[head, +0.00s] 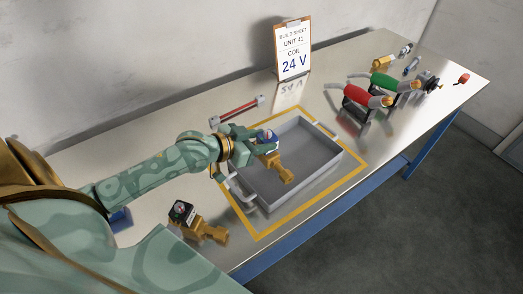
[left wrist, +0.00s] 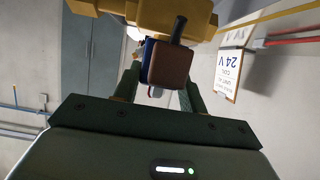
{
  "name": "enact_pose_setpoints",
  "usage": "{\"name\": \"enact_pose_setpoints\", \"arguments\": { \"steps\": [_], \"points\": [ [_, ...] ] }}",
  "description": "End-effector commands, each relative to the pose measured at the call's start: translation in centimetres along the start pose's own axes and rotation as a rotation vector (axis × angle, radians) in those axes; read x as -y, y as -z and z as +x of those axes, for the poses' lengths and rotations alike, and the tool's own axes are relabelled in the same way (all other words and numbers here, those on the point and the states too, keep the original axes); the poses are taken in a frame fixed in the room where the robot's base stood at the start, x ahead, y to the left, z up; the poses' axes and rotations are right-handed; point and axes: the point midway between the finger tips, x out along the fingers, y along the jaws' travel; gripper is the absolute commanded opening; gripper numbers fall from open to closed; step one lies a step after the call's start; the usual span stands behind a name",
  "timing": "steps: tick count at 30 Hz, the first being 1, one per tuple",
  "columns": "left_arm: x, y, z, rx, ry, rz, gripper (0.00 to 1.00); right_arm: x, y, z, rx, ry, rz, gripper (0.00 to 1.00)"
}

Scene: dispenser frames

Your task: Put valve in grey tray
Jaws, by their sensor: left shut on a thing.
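In the left wrist view the brass body (left wrist: 165,14) and dark coil (left wrist: 168,62) show between the fingers (left wrist: 157,85). A second brass valve with a black coil (head: 182,212) lies on the table left of the tray. The tray looks empty where visible. My right gripper is not in view.
A yellow outline (head: 262,237) surrounds the tray on the metal table (head: 250,262). A clipboard (head: 292,48) reading "COIL 24 V" stands behind. A red bar (head: 238,110) lies at the back.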

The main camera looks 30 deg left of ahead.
Motion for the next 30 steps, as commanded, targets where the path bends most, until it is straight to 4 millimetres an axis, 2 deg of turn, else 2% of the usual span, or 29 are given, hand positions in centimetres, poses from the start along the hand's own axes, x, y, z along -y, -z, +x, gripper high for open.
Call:
{"name": "enact_pose_setpoints", "arguments": {
  "steps": [2,7,19,20,21,22,30],
  "points": [
    [0.8,-0.8,0.8,-0.003,0.003,0.0,0.0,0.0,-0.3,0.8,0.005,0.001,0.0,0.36],
    [0.6,-3.2,1.7,-0.002,0.002,-0.002,0.0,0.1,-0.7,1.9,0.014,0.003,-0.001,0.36],
    [0.6,-3.5,1.8,-0.003,0.002,0.001,0.0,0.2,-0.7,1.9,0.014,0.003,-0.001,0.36],
    [0.5,-3.6,1.8,0.001,0.001,0.001,0.47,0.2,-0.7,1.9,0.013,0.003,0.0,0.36],
    [0.5,-3.6,1.7,0.001,0.001,0.001,0.58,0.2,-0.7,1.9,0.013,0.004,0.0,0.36],
    [0.5,-3.6,1.7,0.001,0.001,0.001,0.63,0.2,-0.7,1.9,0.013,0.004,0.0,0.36],
    [0.5,-3.5,1.7,0.0,0.002,0.001,0.63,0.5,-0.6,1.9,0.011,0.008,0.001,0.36]
  ]
}}
